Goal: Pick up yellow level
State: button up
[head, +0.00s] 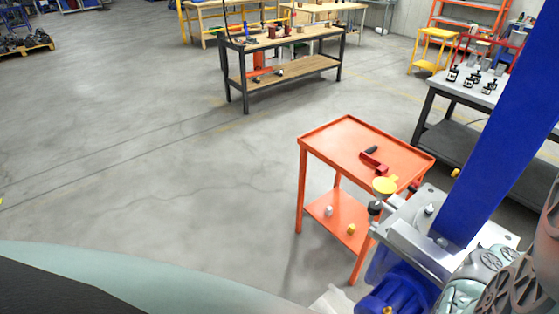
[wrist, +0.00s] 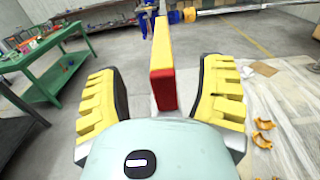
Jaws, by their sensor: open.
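In the wrist view my gripper (wrist: 163,95) is open, with a yellow-padded finger on each side of the picture. Between the fingers is a long upright-looking bar with a yellow face and a red face, which looks like the yellow level (wrist: 161,45). Clear gaps show between it and both fingers, and nothing is gripped. Its lower end is at the height of the fingers in the picture; what supports it cannot be told. In the head view I cannot make out the level or my gripper's fingertips.
In the head view an orange cart (head: 340,137) carries a red tool (head: 374,163). A blue column (head: 506,130) on a metal plate stands close on the right. A workbench (head: 288,40) is at the back. A green table (wrist: 45,60) and yellow brackets (wrist: 262,133) show in the wrist view.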

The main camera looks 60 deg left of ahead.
notch_tip(320, 180, down, 2)
jog(key=shift+f, duration=0.1)
jog(key=shift+d+f, duration=0.2)
jog(key=shift+d, duration=0.1)
jog(key=d, duration=0.2)
jog(key=d+p, duration=0.1)
jog(key=d, duration=0.3)
jog(key=shift+w+d, duration=0.2)
jog(key=shift+w, duration=0.1)
jog(key=shift+d, duration=0.3)
jog(key=shift+o, duration=0.4)
grip_shut()
